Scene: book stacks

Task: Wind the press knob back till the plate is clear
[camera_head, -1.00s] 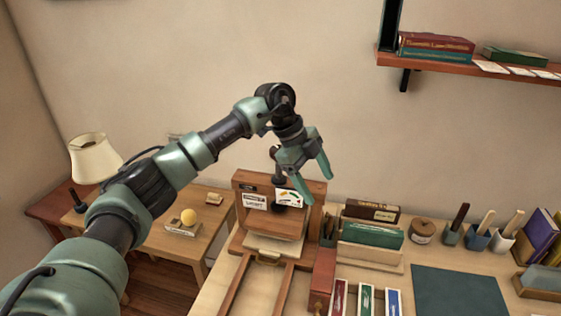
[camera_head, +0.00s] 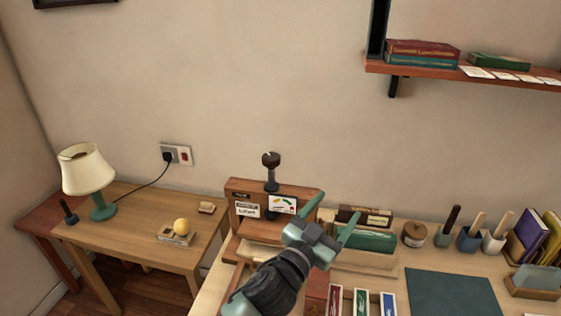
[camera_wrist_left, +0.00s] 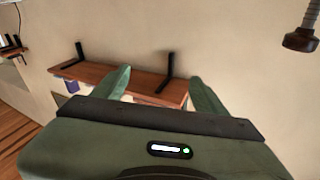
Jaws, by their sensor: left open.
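The press knob (camera_head: 271,158) is dark and stands upright on its screw above the wooden press (camera_head: 240,190) in the head view. The knob also shows upside down at the top right of the left wrist view (camera_wrist_left: 300,39). My left gripper (camera_head: 337,205) is open and empty, to the right of the knob and lower in the picture, its green fingers pointing up. It is apart from the knob. My right gripper is not in view.
A wall shelf (camera_head: 470,76) is at the upper right. A lamp (camera_head: 88,180) stands on the left side table (camera_head: 140,236). The wall around the knob is bare.

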